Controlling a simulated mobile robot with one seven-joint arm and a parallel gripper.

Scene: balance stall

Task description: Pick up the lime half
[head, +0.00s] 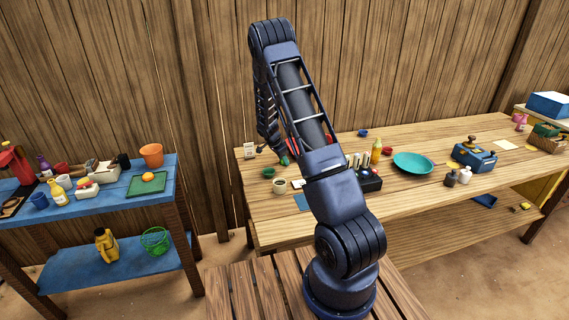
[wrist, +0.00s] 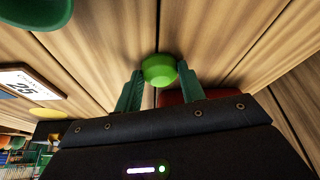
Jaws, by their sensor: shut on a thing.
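The lime half (wrist: 159,70) is bright green, with its rounded side showing in the wrist view. My gripper (wrist: 158,78) has two green fingers, one on each side of the lime half, and is shut on it. In the head view my gripper (head: 283,159) is over the left part of the wooden table, small and partly behind my arm. I cannot make out the lime half there. Whether it touches the table is not clear.
A green bowl (head: 268,172) and a cup (head: 280,185) stand close to my gripper. A price card (wrist: 28,84) is at the left in the wrist view. A teal plate (head: 413,162) and a blue scale (head: 474,157) are further right. A blue table (head: 110,205) stands left.

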